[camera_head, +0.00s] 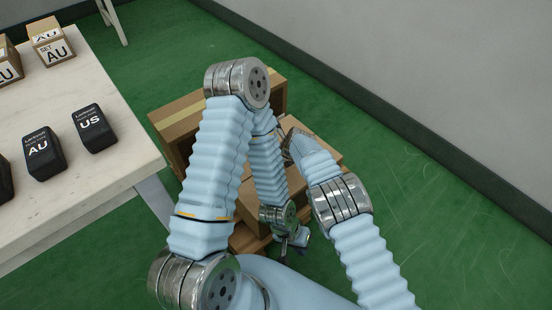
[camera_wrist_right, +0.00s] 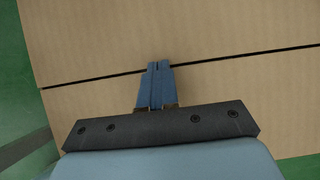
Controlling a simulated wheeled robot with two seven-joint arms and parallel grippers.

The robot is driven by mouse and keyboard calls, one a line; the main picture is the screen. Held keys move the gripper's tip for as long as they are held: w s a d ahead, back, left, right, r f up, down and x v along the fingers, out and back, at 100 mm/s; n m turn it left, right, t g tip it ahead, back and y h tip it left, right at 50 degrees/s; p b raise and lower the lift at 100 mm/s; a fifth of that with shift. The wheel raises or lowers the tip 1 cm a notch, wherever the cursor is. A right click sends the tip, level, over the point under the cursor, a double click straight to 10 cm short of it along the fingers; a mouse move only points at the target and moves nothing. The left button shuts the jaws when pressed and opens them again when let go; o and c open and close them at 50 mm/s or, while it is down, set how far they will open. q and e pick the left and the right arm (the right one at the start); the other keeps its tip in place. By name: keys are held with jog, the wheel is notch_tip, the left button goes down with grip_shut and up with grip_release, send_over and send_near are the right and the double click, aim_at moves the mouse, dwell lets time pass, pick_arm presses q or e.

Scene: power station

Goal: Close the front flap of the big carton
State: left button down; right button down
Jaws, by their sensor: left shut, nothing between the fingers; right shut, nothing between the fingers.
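The big carton (camera_head: 182,123), brown cardboard with a yellowish tape stripe, stands on the floor beyond my arms. My arms hide much of it, so I cannot tell how its front flap stands. In the right wrist view, cardboard panels (camera_wrist_right: 230,40) fill most of the picture, with a thin dark gap running between two of them. My right gripper (camera_wrist_right: 158,66) is shut and empty, its tips over that gap; I cannot tell if they touch. My left gripper (camera_head: 284,250) points down at the carton's near side, shut and empty.
A pale table (camera_head: 95,185) at the left carries black boxes marked AU (camera_head: 42,153) and US (camera_head: 94,128), and small cartons (camera_head: 52,42). A grey wall (camera_head: 430,70) rises at the right. Green floor (camera_head: 440,220) is clear between carton and wall.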

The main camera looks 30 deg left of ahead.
aim_at(289, 177)
jog(key=shift+s+d+f, duration=0.1)
jog(key=shift+f, duration=0.1)
jog(key=shift+r, duration=1.1)
jog(key=p+v, duration=0.1)
jog(key=v, duration=1.2)
jog(key=s+d+f+n+h, duration=0.1)
jog(key=d+f+n, duration=0.3)
jog(key=d, duration=0.5)
jog(key=s+d+f+n+h, duration=0.1)
jog(key=d+f, duration=0.5)
jog(key=d, duration=0.3)
jog(key=s+d+f+n+h, duration=0.1)
jog(key=d+f+n, duration=0.3)
jog(key=d, duration=0.6)
jog(key=s+d+f+n, duration=0.1)
jog(key=s+d+n, duration=0.4)
jog(key=s, duration=0.3)
jog(key=s+d+f+n+g+y, duration=0.1)
jog(key=s+d+n, duration=0.4)
jog(key=s, duration=0.4)
jog(key=shift+s+n+y, duration=0.15)
jog(key=shift+n+y, duration=0.15)
jog(key=shift+n, duration=0.3)
jog(key=shift+f, duration=0.1)
